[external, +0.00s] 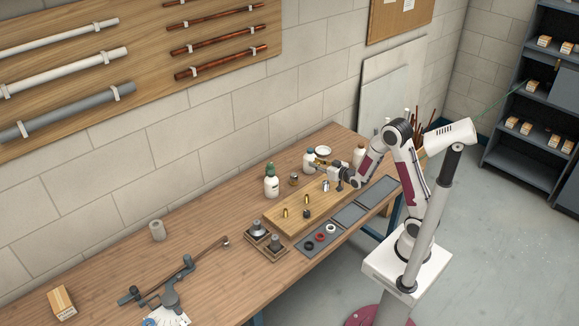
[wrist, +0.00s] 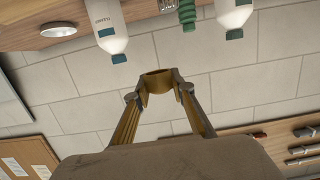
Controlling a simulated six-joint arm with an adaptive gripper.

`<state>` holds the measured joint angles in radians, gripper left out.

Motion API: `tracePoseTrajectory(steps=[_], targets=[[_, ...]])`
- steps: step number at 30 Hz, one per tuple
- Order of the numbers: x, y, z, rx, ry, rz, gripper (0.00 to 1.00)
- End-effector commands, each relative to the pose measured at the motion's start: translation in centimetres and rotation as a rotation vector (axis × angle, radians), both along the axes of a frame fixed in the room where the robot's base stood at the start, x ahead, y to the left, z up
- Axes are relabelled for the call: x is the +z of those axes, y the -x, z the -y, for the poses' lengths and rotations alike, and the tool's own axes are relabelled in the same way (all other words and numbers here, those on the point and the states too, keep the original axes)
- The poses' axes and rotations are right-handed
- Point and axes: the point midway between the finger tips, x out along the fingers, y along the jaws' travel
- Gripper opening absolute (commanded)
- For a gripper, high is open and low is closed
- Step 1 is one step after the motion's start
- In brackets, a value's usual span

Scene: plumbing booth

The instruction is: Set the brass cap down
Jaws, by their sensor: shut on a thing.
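The brass cap (wrist: 157,78) is between my fingertips in the wrist view, with its round rim showing. My gripper (wrist: 158,90) is shut on it. In the external view my gripper (external: 322,162) is held out level above the back part of the wooden board (external: 275,219), near the wall side of the bench. The cap is too small there to make out clearly. In the wrist view the wall lies behind the cap, and the cap touches nothing but the fingers.
Small brass fittings (external: 284,212) stand on the board, with a chrome one (external: 325,186) near my gripper. A grey tray (external: 325,240) with rings lies in front. The bench's left part has bare room.

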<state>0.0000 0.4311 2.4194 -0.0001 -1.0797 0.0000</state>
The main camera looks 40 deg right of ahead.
Motion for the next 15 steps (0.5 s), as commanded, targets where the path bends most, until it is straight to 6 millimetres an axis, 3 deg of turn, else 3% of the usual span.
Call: tracePoseTrajectory(steps=[8, 15], targets=[[0.0, 0.0, -1.4, 0.024, 0.000, 0.000, 0.02], [-0.8, 0.3, -5.9, 0.100, 0.001, -0.013, 0.02]])
